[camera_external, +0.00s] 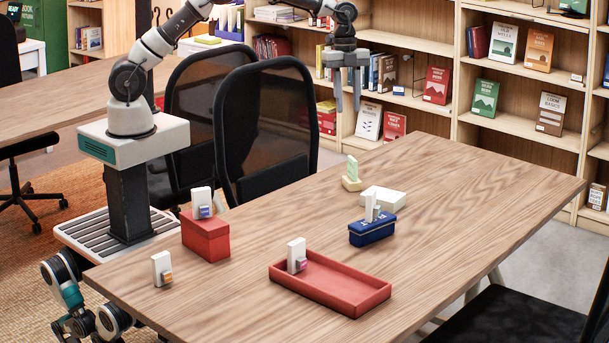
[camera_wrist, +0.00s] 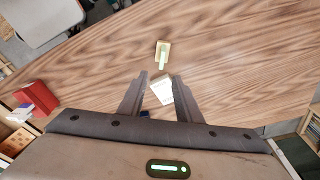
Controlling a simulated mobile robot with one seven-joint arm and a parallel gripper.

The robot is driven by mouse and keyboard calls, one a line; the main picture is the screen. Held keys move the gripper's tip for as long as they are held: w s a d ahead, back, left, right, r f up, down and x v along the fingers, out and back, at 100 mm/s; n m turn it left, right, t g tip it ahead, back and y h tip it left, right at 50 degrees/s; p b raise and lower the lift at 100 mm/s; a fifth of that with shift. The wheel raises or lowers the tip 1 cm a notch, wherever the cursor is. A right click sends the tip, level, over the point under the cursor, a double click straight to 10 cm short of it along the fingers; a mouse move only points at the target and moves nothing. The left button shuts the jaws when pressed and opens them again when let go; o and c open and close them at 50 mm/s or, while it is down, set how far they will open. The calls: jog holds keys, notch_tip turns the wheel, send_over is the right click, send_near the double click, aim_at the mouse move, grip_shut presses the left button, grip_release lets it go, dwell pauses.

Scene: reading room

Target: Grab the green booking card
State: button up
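The light green card (camera_external: 352,168) stands upright in a small cream-yellow holder (camera_external: 350,184) at the back part of the wooden table. In the wrist view the holder with its card (camera_wrist: 162,55) lies just beyond my fingertips, seen from above; the card's colour looks pale yellow there. My gripper (camera_external: 348,108) hangs above the table's far side with its fingers pointing down.
Near the card are a cream box (camera_external: 383,199) and a blue box (camera_external: 372,232) with a white card. A red box (camera_external: 205,238), a red tray (camera_external: 345,288) and a white card (camera_external: 162,269) stand farther forward. Chairs (camera_external: 265,125) border the table; the table's right side is clear.

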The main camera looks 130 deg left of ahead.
jog(key=b, duration=0.1)
send_over(353, 158)
jog(key=s, duration=0.1)
notch_tip(353, 158, down, 11)
jog(key=shift+w+f+b, duration=0.2)
jog(key=shift+w+f, duration=0.05)
jog(key=shift+f, duration=1.15)
jog(key=shift+w+f+b, duration=0.2)
jog(key=shift+f, duration=1.2)
grip_shut()
